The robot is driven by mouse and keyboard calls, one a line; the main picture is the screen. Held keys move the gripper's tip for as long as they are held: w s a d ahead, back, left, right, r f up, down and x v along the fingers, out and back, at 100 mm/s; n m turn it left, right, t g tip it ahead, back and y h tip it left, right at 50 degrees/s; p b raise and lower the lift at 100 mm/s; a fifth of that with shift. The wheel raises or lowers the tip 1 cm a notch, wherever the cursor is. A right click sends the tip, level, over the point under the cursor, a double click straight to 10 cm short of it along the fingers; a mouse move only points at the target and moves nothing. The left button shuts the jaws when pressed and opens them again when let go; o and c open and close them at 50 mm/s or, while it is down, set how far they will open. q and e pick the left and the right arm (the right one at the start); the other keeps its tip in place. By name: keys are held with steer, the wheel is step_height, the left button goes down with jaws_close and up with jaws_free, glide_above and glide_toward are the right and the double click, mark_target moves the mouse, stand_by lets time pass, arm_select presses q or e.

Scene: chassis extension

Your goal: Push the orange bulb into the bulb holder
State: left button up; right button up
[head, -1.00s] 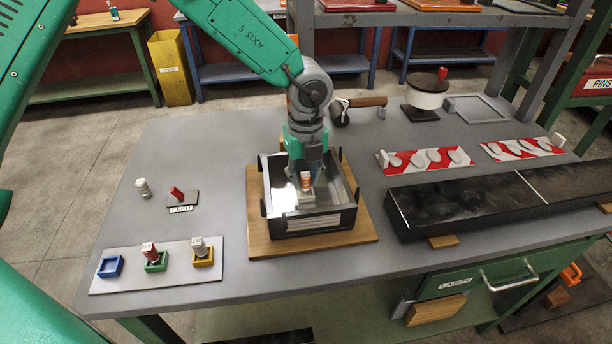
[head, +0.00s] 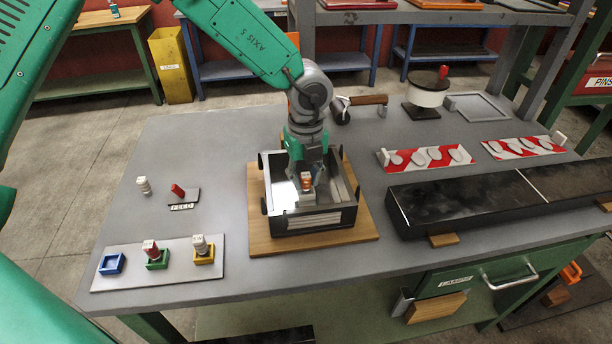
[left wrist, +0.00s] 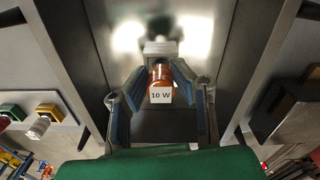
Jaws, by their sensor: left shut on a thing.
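The orange bulb (head: 306,182) is inside the open metal box (head: 312,222) on the wooden board. In the left wrist view the bulb (left wrist: 160,76) shows a white end marked "10 W". My left gripper (head: 306,176) reaches down into the box and is shut on the bulb; its blue-lined fingers (left wrist: 160,92) lie on either side of it. The bulb holder (left wrist: 160,47) is the pale block at the bulb's far end. The bulb is in line with it; how deep it sits in it I cannot tell. My right gripper is not in view.
A plate at the front left carries blue (head: 111,263), green (head: 157,262) and yellow (head: 204,256) sockets; the blue one is empty. A long black tray (head: 480,200) and red-white striped plates (head: 425,158) lie to the right. The box walls stand close around my gripper.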

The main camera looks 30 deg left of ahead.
arm_select(q)
steer(key=o, duration=0.9)
steer(key=shift+r, duration=0.4)
step_height(320, 180, up, 11)
steer(key=shift+w+r, duration=0.1)
